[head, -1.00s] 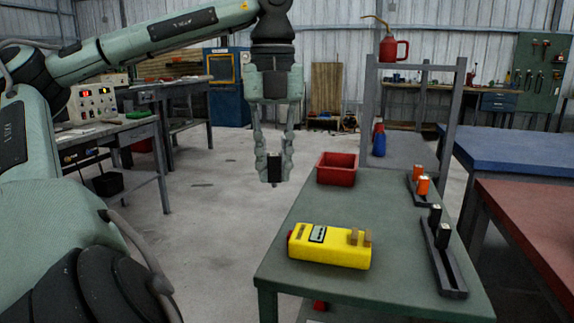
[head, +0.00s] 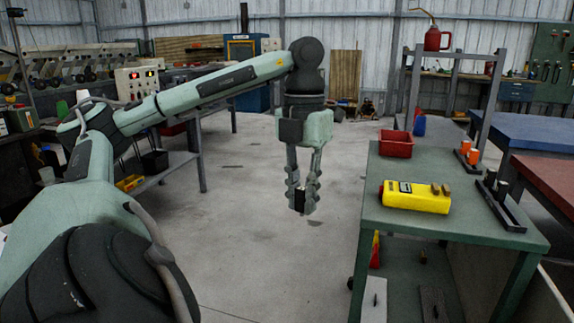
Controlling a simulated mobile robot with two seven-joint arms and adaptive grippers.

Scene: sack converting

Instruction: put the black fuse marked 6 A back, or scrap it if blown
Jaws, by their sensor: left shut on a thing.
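My left gripper (head: 302,196) points down and is shut on a small black fuse (head: 299,203). It holds the fuse over open floor, left of the green table (head: 440,222). Any marking on the fuse is too small to read. A yellow tester (head: 413,197) with a small display lies on the table. A red bin (head: 396,142) stands at the table's back left corner. A dark rack (head: 503,210) at the table's right edge holds black fuses (head: 490,178). A second rack behind it holds orange fuses (head: 471,156). My right gripper is not in view.
A grey shelf frame (head: 487,92) with a red oil can (head: 435,38) stands behind the table. Blue (head: 534,128) and red (head: 552,177) benches stand to the right. A workbench (head: 175,160) stands at left. The floor between is clear.

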